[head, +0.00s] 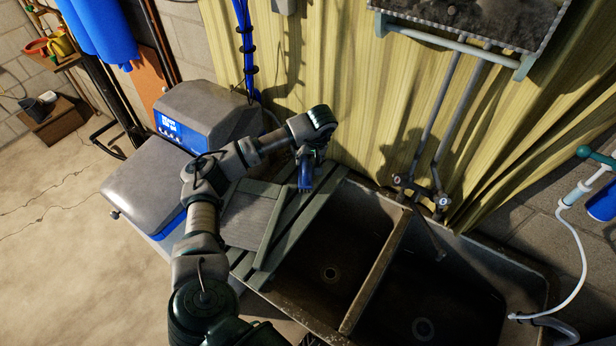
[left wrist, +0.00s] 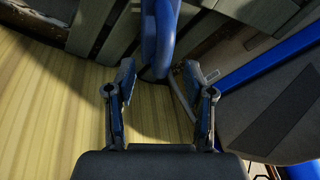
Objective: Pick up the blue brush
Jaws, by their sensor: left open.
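The blue brush (head: 305,180) shows in the head view at the slatted board beside the sink, just under my left gripper (head: 308,158), and is partly hidden by it. In the left wrist view a rounded blue handle (left wrist: 160,35), which looks like the brush's, comes down from the top edge. Its lower end lies between the fingertips of my left gripper (left wrist: 160,74). The fingers are spread, with space between them and the handle on both sides. Contact does not show. My right gripper is in neither view.
A double stone sink (head: 375,255) lies right of the slatted board (head: 290,235), with pipes and taps (head: 425,190) behind it. A grey and blue water softener (head: 205,115) stands left. A yellow corrugated wall (head: 350,90) is close behind my gripper.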

